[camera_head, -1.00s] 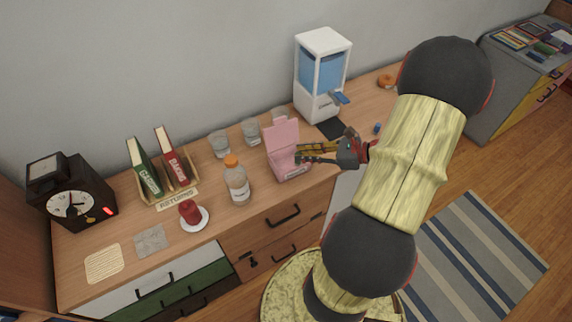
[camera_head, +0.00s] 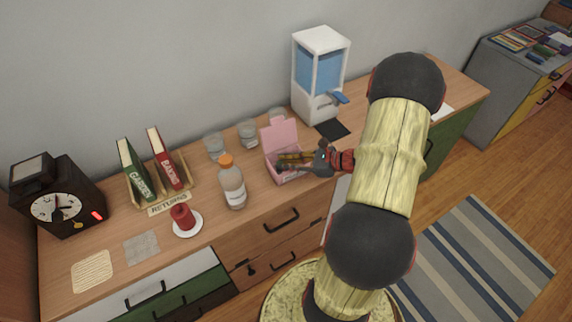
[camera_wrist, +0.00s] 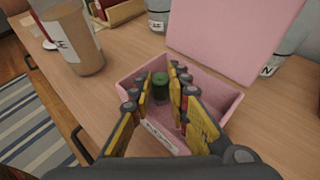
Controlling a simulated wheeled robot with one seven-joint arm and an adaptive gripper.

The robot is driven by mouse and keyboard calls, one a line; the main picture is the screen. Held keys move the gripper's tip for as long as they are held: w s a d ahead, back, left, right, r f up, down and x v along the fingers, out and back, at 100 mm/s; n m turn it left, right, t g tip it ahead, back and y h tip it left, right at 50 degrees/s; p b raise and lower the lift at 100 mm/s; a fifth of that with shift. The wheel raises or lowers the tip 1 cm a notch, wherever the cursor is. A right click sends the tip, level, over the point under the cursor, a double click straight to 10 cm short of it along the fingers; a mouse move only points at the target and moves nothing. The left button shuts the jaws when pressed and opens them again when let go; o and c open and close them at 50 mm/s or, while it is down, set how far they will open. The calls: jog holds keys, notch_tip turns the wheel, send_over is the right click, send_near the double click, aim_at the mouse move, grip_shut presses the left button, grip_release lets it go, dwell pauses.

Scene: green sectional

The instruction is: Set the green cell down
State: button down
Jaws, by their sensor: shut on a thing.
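The green cell (camera_wrist: 160,86) is a small dark green cylinder between my fingertips in the wrist view. My gripper (camera_wrist: 163,78) is shut on it. In the head view my gripper (camera_head: 283,162) reaches in from the right over the open pink box (camera_head: 291,177). The box also shows in the wrist view (camera_wrist: 222,98), with its lid (camera_wrist: 235,32) raised at the back. The cell is within the box's outline; whether it touches the floor of the box I cannot tell. The cell cannot be made out in the head view.
An orange-capped bottle (camera_head: 232,187) stands just left of the box. Several glasses (camera_head: 247,134) stand behind it, and a blue-and-white dispenser (camera_head: 320,75) behind right. A candle on a saucer (camera_head: 188,228), books and a clock (camera_head: 60,200) are farther left.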

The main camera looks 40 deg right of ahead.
jog(key=shift+r, duration=0.1)
jog(key=c, duration=2)
grip_release()
